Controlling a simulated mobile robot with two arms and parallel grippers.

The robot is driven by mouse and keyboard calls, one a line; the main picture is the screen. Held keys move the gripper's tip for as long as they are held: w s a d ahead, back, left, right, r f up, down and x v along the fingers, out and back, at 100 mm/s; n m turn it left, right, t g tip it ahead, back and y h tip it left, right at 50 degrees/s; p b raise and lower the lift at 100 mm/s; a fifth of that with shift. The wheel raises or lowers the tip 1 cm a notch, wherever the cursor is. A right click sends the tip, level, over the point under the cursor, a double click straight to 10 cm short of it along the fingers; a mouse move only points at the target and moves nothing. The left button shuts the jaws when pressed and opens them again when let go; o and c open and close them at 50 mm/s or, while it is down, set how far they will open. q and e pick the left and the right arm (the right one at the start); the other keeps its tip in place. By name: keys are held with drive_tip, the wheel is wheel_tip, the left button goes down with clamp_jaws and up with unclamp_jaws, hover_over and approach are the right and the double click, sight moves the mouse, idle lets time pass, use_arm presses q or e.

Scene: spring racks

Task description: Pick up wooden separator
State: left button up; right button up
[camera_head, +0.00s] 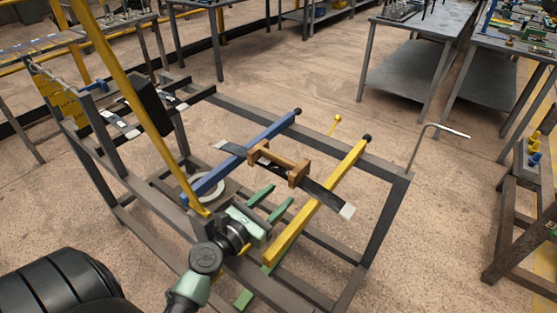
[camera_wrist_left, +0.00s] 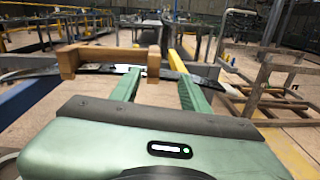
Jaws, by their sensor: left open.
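The wooden separator (camera_head: 279,157) is a brown piece with a bar joining two end blocks. It sits on a dark flat spring (camera_head: 325,198) with pale ends, which lies across a blue bar (camera_head: 240,155) and a yellow bar (camera_head: 318,200) of the rack. My left gripper (camera_head: 279,198) is open and empty, its green fingers pointing at the separator from the near side. In the left wrist view the separator (camera_wrist_left: 110,50) is beyond the fingertips and mostly left of the middle. The left gripper (camera_wrist_left: 160,82) there has one end block showing between its fingers. My right gripper is not in view.
The grey metal rack frame (camera_head: 350,150) surrounds the bars. A slanted yellow bar (camera_head: 125,75) rises at its left, and a thin bent rod (camera_head: 437,128) stands at its right corner. Work tables (camera_head: 425,20) stand behind. The floor between is clear.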

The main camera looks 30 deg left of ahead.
sight(291, 178)
use_arm(q)
drive_tip(key=shift+n+y, duration=0.5)
drive_tip(key=shift+n, duration=0.3)
drive_tip(key=w, duration=0.2)
drive_tip(key=w+p, duration=0.1)
drive_tip(key=w, duration=0.3)
drive_tip(key=shift+w+a+r, duration=0.1)
drive_tip(key=shift+w+r, duration=0.2)
drive_tip(key=shift+w, duration=0.65)
drive_tip(key=shift+f, duration=0.1)
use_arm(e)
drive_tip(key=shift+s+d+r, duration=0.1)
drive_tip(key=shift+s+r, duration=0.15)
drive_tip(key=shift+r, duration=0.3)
use_arm(q)
clamp_jaws()
